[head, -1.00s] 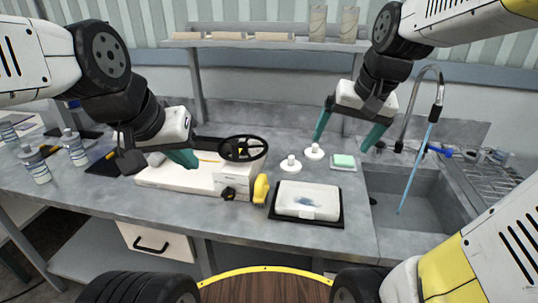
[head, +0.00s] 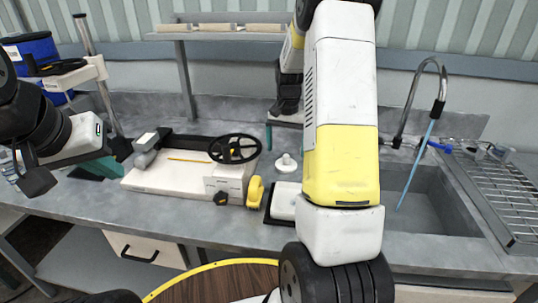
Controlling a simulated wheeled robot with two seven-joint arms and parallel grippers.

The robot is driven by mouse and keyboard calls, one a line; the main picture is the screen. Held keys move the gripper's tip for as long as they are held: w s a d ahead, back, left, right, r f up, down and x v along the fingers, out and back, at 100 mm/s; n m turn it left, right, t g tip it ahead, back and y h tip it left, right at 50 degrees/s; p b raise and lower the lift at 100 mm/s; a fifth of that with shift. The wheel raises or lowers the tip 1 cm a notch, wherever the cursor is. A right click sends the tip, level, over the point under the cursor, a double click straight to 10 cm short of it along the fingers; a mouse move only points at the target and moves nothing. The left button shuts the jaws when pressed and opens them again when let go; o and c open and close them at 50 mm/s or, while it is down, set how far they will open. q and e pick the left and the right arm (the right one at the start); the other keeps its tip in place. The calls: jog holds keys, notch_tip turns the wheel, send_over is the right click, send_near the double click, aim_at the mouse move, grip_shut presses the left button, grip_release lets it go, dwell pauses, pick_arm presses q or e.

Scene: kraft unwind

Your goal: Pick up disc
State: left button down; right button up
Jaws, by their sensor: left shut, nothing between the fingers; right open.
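One white disc with a raised knob (head: 287,163) sits on the grey counter, right of the white machine. A second similar disc, seen earlier just right of it, is now hidden behind my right arm. My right gripper (head: 284,122) is open behind the first disc, mostly covered by my own arm; only bits of its teal fingers show. Whether it touches a disc cannot be seen. My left gripper (head: 101,168) is shut and empty, left of the machine and apart from the discs.
A white machine (head: 150,178) with a black handwheel (head: 234,149) stands on the counter. A yellow item (head: 255,190) is beside it. A dark tray (head: 272,216) with a white pack (head: 284,202) is partly hidden by my arm. A sink (head: 425,200) with a tap (head: 411,90) is at right.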

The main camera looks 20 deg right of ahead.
aim_at(286, 155)
jog(key=f, duration=0.4)
jog(key=shift+s+f, duration=0.25)
jog(key=shift+f, duration=0.15)
jog(key=c, duration=1.6)
